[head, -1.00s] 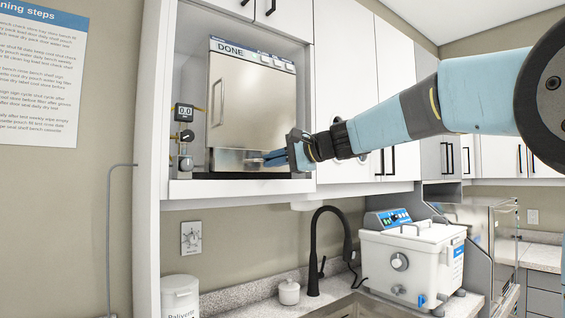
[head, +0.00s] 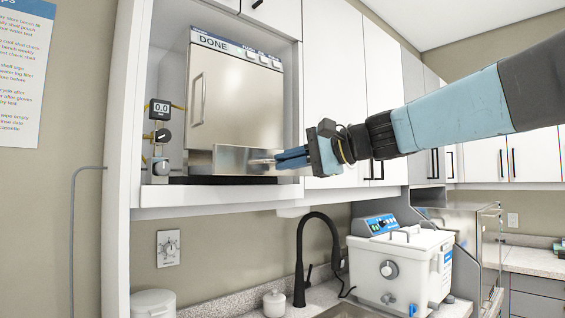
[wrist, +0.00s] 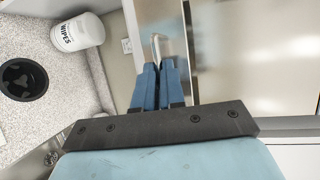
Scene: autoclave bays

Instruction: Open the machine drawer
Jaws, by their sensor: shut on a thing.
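The steel machine marked DONE (head: 235,95) stands in an open cabinet bay, its tall main door closed. Its low steel drawer (head: 232,159) is at the bottom and stands partly out from the body. My gripper (head: 279,160) reaches in from the right, its blue fingers shut on the drawer's handle at the front. In the wrist view, the fingers (wrist: 157,68) are closed around the pale metal handle (wrist: 162,45), whose end shows beyond the tips. The drawer's inside is hidden.
The cabinet shelf edge (head: 220,197) runs under the machine. A gauge reading 0.0 (head: 160,109) is at its left. Below are a black faucet (head: 302,260), a white bath unit (head: 400,265) and a white wipes tub (wrist: 78,32). Room in front of the bay looks free.

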